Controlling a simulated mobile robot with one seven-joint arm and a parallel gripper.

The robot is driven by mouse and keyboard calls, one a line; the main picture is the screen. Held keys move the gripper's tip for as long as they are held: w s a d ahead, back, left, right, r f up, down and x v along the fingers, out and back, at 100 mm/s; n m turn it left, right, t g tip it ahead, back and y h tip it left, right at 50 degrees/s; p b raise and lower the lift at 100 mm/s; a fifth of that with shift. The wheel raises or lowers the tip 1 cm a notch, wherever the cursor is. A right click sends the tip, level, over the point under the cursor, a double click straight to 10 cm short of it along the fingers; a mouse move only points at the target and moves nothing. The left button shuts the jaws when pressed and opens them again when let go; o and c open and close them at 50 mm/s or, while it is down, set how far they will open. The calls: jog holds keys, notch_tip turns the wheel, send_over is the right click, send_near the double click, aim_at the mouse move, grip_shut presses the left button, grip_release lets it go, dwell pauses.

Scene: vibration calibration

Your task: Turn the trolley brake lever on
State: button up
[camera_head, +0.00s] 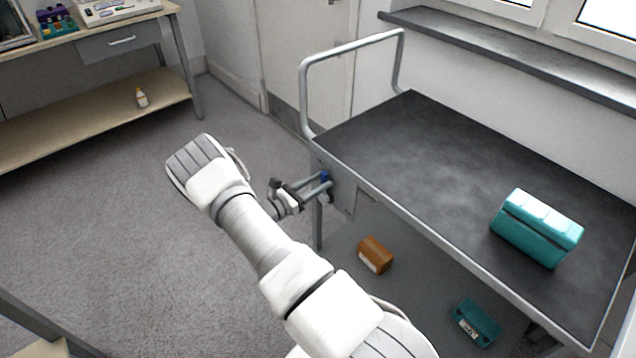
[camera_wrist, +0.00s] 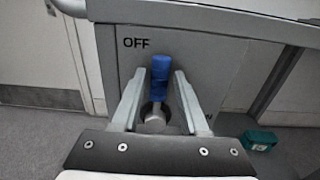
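The brake lever (camera_wrist: 160,80) has a blue grip and a pale round pivot. It points up on a grey panel (camera_wrist: 225,75) of the trolley, beside the printed word OFF at its upper left. In the head view the blue lever (camera_head: 324,177) shows small at the trolley's near left corner. The trolley (camera_head: 420,150) has a dark top and a grey push handle. My gripper (camera_wrist: 162,80) is open, with one finger on each side of the lever. Gaps show between the fingers and the blue grip. The gripper also shows in the head view (camera_head: 325,184).
A teal case (camera_head: 537,228) stands on the trolley's top. A brown box (camera_head: 375,255) and a teal box (camera_head: 476,322) lie below it. A workbench (camera_head: 90,110) stands at the back left, with a small bottle (camera_head: 141,97) on its lower shelf. The carpet at left is clear.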

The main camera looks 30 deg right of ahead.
grip_shut()
dwell(1.1)
